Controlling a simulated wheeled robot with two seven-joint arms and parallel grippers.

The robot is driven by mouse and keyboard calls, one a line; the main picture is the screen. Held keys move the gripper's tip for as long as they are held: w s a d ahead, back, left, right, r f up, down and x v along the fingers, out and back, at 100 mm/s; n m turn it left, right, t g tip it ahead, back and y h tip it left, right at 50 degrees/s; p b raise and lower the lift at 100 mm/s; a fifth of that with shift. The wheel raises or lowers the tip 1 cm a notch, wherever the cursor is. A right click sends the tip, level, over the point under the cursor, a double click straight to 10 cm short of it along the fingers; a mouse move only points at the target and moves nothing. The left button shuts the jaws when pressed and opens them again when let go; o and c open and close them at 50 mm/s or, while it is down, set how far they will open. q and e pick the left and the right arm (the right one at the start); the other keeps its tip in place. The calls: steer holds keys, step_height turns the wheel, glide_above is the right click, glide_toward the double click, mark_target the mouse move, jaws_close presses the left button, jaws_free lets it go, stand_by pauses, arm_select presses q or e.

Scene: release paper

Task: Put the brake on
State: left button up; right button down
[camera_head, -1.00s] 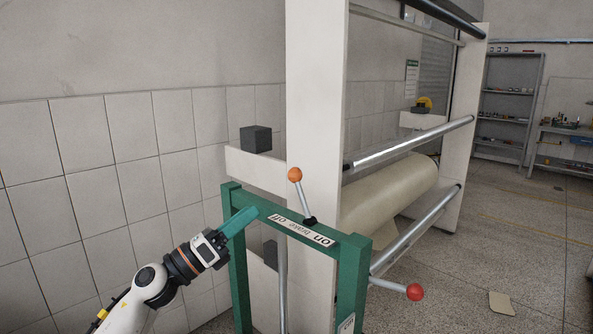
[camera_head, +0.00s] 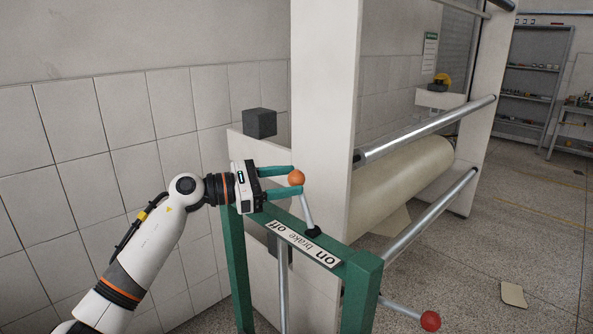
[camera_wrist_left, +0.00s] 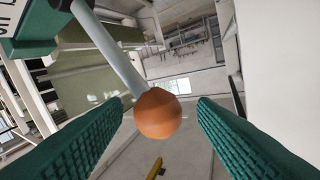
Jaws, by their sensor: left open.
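The brake lever has an orange ball knob (camera_head: 296,177) on a grey rod (camera_head: 307,210) that rises from a black pivot on the green frame (camera_head: 362,290). A label (camera_head: 302,243) on the frame's top bar reads "on", "brake" and "off", with "on" at the right end. The lever leans a little left, towards the "off" end. My left gripper (camera_head: 290,184) is open, with its green fingers reaching to either side of the knob. In the left wrist view the knob (camera_wrist_left: 158,113) sits between the fingertips, with gaps visible on both sides. My right gripper is out of view.
A second lever with a red ball (camera_head: 430,321) sticks out low at the right of the frame. A white machine upright (camera_head: 322,110) stands just behind the brake lever. A paper roll (camera_head: 405,185) and metal bars lie beyond. The floor at right is mostly clear.

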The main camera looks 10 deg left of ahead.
arm_select(q)
steer(key=shift+w+d+r, duration=0.1)
steer(key=shift+w+d, duration=0.1)
steer(key=shift+d, duration=0.25)
steer(key=shift+w+d+r, duration=0.1)
steer(key=shift+w+d, duration=0.05)
steer(key=shift+d, duration=0.25)
steer(key=shift+d+p, duration=0.2)
steer(key=shift+p, duration=0.1)
steer(key=shift+w+f, duration=0.1)
steer(key=shift+w, duration=0.05)
steer(key=shift+c, duration=0.7)
steer(key=c, duration=0.9)
jaws_close()
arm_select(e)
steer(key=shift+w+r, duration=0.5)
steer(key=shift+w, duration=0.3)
